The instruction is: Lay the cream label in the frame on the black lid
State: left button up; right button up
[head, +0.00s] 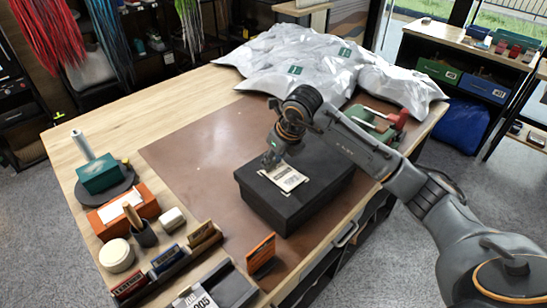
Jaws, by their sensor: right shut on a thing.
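The black box with its black lid (318,172) stands on the brown mat near the table's front right edge. The cream label (287,178), with dark print, is over the left part of the lid. I cannot tell whether it touches the lid or is just above it. The frame on the lid is not clearly made out; the label and gripper cover that area. My right gripper (270,160) points down at the label's upper left edge and is shut on it. My left gripper is not in view.
Silver bags (300,62) lie at the back of the table. A red-handled tool (397,118) lies right of my right wrist. An orange box (128,210), a dark cup (145,235), and small boxes line the left front. The brown mat (190,155) is clear left of the box.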

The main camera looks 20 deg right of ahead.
pick_arm(q)
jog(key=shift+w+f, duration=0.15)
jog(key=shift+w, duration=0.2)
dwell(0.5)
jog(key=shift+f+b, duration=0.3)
jog(key=shift+b, duration=0.15)
pick_arm(e)
jog(key=shift+f, duration=0.1)
jog(key=o, duration=0.7)
